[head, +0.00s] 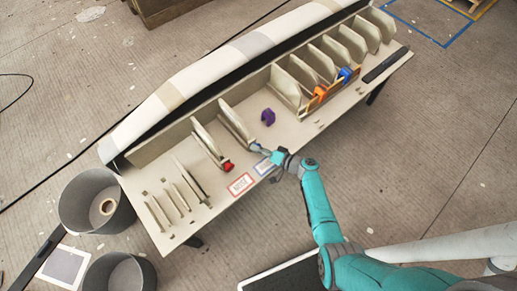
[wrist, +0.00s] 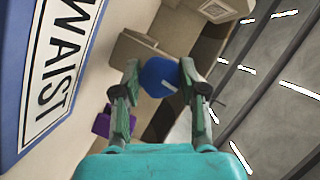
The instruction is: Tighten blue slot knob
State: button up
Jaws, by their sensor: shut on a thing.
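The blue slot knob (wrist: 157,76) sits between my fingertips in the wrist view, with a pale line on its face. My gripper (wrist: 159,68) is shut on it, one finger against each side. In the head view my gripper (head: 256,148) reaches the front end of an upright mould plate (head: 234,122) on the bench. The knob there is hidden or too small to make out behind the gripper.
A blue-bordered WAIST label (wrist: 52,75) lies close by. A purple piece (head: 268,117) lies loose on the bench. A red knob (head: 228,167) is at the plate to the left. Orange (head: 320,93) and blue (head: 345,74) pieces sit farther right among several plates.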

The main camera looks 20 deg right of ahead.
jog(key=m+t+y, duration=0.1)
jog(key=m, duration=0.2)
jog(key=shift+m, duration=0.3)
jog(key=shift+f+m+t+y, duration=0.1)
jog(key=shift+m+t+y, duration=0.45)
jog(key=shift+m, duration=1.35)
jog(key=o, duration=1.2)
jog(key=shift+c, duration=0.2)
